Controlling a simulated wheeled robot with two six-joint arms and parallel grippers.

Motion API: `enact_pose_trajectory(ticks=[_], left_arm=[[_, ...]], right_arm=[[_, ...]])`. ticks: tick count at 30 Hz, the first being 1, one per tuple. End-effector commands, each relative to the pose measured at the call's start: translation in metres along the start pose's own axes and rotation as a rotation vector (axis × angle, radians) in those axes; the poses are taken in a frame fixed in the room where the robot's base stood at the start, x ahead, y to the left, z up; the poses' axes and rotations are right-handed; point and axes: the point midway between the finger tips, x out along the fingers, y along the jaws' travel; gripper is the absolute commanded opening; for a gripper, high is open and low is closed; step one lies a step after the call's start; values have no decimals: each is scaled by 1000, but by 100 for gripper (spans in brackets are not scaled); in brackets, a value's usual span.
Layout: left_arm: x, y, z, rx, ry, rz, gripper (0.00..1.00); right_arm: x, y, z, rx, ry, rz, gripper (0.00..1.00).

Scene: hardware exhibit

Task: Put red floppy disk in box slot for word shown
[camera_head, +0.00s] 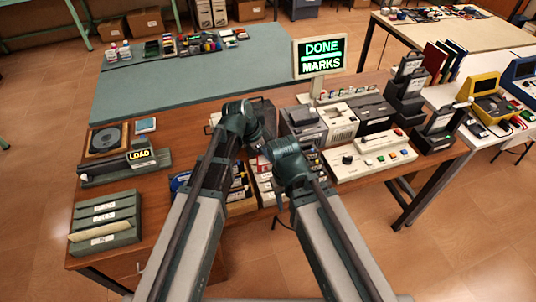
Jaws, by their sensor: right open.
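A display sign (320,58) at the back of the wooden desk reads "DONE" above "MARKS" in bright letters. A second plate reading "LOAD" (140,156) stands on a grey holder at the desk's left. A box with several compartments of disks (241,190) sits mid-desk, partly hidden by my arms. I cannot make out a red floppy disk for certain. My right gripper (262,149) is open at the end of the right arm, above the middle of the desk, and mostly hidden. My left gripper is hidden behind its own arm.
A grey tray stack (106,220) stands at the front left, with a round device (105,140) behind it. A white console (368,157) with coloured buttons and dark upright holders (405,92) fill the right side. A blue-green table (190,75) behind has free room.

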Motion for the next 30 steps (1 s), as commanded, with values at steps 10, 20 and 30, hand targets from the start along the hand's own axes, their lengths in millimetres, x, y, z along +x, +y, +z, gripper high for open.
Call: enact_pose_trajectory(ticks=[10,20,30], left_arm=[[1,0,0,0,0,0,0],[5,0,2,0,0,0,0],[19,0,8,0,0,0,0]], right_arm=[[1,0,0,0,0,0,50],[5,0,0,0,0,0,50],[20,-2,-1,0,0,0,50]])
